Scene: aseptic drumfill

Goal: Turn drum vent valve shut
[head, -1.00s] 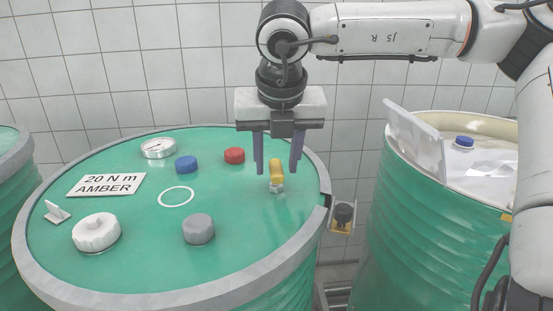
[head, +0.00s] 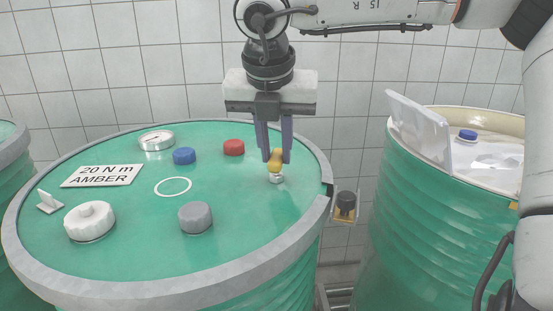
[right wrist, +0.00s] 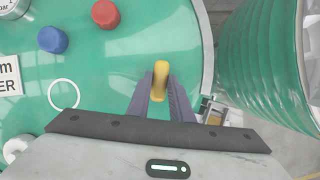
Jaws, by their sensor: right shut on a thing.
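The drum vent valve has a yellow handle (head: 275,160) on a small pale metal base (head: 276,178), near the right part of the green drum lid (head: 235,205). My right gripper (head: 275,158) points down from above and is shut on the yellow handle, one finger on each side. In the right wrist view the yellow handle (right wrist: 160,78) shows between the fingertips, its long side running away from the gripper. The valve's base is hidden there. My left gripper is not in view.
On the lid are a gauge (head: 157,140), a blue cap (head: 184,156), a red cap (head: 233,147), a grey cap (head: 195,217), a white cap (head: 89,221) and a "20 N m AMBER" label (head: 103,175). Another green drum (head: 440,210) stands right, with a clear upright panel (head: 420,130).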

